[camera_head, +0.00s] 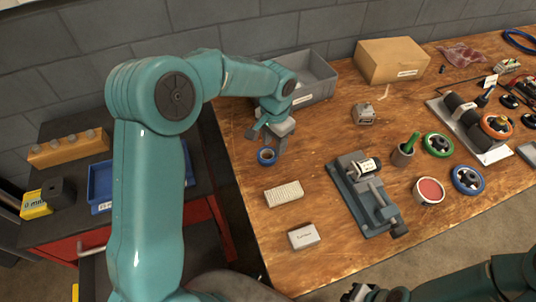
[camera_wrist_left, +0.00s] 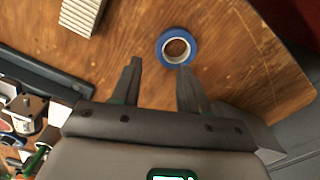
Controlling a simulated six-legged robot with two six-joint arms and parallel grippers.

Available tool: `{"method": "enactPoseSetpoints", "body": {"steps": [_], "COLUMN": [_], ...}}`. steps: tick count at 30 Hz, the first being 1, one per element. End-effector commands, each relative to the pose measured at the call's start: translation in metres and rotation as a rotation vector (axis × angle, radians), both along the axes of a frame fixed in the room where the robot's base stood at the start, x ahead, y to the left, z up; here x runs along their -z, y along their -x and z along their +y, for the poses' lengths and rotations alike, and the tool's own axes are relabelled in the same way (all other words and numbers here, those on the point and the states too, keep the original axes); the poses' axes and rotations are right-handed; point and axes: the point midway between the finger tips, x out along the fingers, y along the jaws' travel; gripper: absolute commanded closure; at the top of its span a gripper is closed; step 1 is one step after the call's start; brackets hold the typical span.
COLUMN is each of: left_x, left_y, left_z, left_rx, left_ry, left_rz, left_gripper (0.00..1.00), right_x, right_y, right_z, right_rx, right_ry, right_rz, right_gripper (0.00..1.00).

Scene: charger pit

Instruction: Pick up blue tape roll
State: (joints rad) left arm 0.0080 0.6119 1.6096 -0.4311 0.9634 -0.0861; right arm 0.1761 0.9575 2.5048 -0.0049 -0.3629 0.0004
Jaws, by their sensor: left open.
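The blue tape roll (camera_head: 266,160) lies flat on the wooden workbench near its left edge. In the left wrist view the tape roll (camera_wrist_left: 163,50) is a blue ring with a pale core, just beyond the right-hand fingertip. My left gripper (camera_head: 266,138) is over the bench close by the roll. Its two fingers (camera_wrist_left: 159,68) are apart with nothing between them, and the roll is not between them. Dark parts at the bottom of the head view seem to be my right gripper (camera_head: 372,293); its fingers are not clear.
A grey bin (camera_head: 318,80) stands behind my left gripper, with a cardboard box (camera_head: 392,60) beside it. A ribbed pale block (camera_head: 284,194) and a white box (camera_head: 304,236) lie nearer. A grey vise-like fixture (camera_head: 362,195) stands right of them. Bare wood surrounds the roll.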

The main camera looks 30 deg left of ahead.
Motion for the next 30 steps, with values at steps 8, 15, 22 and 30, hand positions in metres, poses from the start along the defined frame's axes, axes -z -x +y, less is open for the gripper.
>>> {"method": "enactPoseSetpoints", "body": {"steps": [8,15,22,30], "left_x": [0.026,0.062,0.067,0.067], "left_y": [-0.001,-0.001,-0.003,-0.002], "left_z": [0.001,0.004,0.004,0.004], "left_rx": [0.001,0.0,0.0,0.001], "left_ry": [0.0,0.001,0.0,0.0], "left_rz": [0.002,0.001,-0.001,-0.001], "left_gripper": [0.56,0.56,0.56,1.0], "right_x": [-0.001,-0.002,-0.002,-0.002], "right_y": [0.0,0.0,0.0,0.0], "right_z": [0.0,0.0,0.0,0.0], "right_rx": [0.0,0.0,0.0,0.0], "right_ry": [0.0,0.0,0.0,0.0], "right_rz": [0.0,0.0,0.0,0.0], "right_gripper": [1.0,1.0,1.0,1.0]}}
